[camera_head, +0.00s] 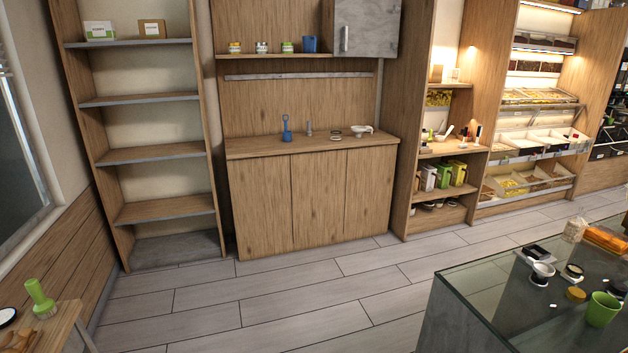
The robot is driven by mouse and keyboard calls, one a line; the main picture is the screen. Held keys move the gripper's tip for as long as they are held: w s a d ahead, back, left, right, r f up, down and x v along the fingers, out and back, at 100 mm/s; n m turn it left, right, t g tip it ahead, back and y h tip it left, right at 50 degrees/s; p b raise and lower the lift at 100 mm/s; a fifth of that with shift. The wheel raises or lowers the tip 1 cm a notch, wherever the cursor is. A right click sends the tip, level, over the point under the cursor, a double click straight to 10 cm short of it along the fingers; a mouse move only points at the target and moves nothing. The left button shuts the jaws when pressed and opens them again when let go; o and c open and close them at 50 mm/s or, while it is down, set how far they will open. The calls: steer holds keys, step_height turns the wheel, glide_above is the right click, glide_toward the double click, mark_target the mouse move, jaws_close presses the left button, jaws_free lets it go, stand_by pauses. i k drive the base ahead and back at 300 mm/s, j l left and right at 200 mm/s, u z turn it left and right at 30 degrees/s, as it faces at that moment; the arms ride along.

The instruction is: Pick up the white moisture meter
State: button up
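I cannot pick out the white moisture meter with certainty; the small items are too far away to tell. A white cup-like item (543,269) stands on the glass counter (465,285) at the lower right, by a dark flat device (537,252). Another white item with a handle (361,129) lies on the wooden cabinet top (245,148) at the back. Small pale items also sit on the lit shelf (455,151) right of the cabinet. My gripper is not in view.
A green cup (602,309), an orange pack (606,238) and a clear jar (574,230) are on the glass counter. A small table (62,328) with a green brush (40,298) is at lower left. The tiled floor (270,300) between is clear.

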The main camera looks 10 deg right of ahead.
mark_target(480, 128)
steer(key=i+j+u, duration=0.1)
steer(key=i, duration=0.75)
steer(key=i+j+u, duration=0.1)
steer(key=i, duration=0.8)
steer(key=i+j, duration=0.1)
steer(key=i, duration=0.75)
steer(key=i+j, duration=0.1)
steer(key=i, duration=0.8)
steer(key=i+l+z, duration=0.1)
steer(key=i+z, duration=0.3)
steer(key=i, duration=0.15)
steer(key=i+j+z, duration=0.1)
steer(key=i+z, duration=0.3)
steer(key=i+j+z, duration=0.4)
steer(key=i, duration=0.2)
steer(key=i+l+z, duration=0.15)
steer(key=i+z, duration=0.2)
steer(key=i+l+z, duration=0.1)
steer(key=i+z, duration=0.6)
steer(key=i+l+u, duration=0.2)
steer(key=i+l, duration=0.15)
steer(key=i, duration=0.2)
steer(key=i+l+u, duration=0.2)
steer(key=i+l, duration=0.25)
steer(key=i+z, duration=0.25)
steer(key=k+l, duration=0.05)
steer(key=k, duration=0.05)
